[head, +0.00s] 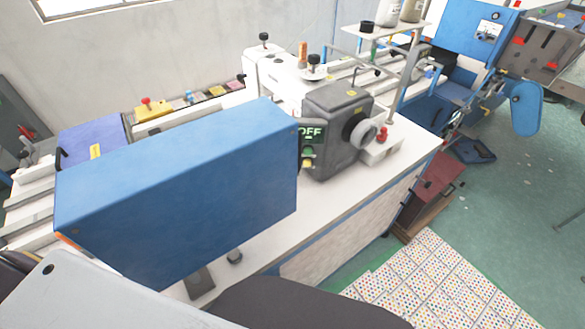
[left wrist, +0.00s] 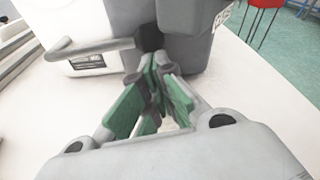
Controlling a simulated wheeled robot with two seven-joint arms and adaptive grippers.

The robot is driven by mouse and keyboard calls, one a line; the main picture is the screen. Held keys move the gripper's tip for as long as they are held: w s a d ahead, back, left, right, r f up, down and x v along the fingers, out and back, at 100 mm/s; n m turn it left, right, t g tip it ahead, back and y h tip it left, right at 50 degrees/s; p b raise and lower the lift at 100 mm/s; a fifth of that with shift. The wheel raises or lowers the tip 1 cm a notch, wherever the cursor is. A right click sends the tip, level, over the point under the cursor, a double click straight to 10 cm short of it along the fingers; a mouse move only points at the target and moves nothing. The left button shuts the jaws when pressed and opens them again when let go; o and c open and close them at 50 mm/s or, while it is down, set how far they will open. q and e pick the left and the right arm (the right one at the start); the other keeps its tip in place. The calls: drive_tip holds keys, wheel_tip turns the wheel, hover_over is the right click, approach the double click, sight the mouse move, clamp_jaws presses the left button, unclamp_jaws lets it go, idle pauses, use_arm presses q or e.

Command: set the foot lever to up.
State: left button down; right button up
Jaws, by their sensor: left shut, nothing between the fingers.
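In the left wrist view the grey housing (left wrist: 190,22) and a white machine part (left wrist: 85,20) are close ahead. A grey bar (left wrist: 95,46) sticks out to the left there; it may be the foot lever, but its setting is unclear.
A large blue box (head: 180,190) fills the left foreground in the head view and blocks the view behind it. The white tabletop (head: 320,215) is clear in front of the grey housing. Spools and bottles stand at the back. Patterned sheets (head: 440,275) lie on the floor.

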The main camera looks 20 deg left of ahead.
use_arm(q)
drive_tip(key=shift+r, duration=0.1)
use_arm(e)
drive_tip(key=shift+a+r, duration=0.2)
drive_tip(key=shift+a, duration=0.05)
drive_tip(key=shift+d, duration=0.1)
use_arm(q)
drive_tip(key=shift+v, duration=3.75)
use_arm(e)
drive_tip(key=shift+w+d, duration=0.1)
drive_tip(key=shift+d, duration=0.2)
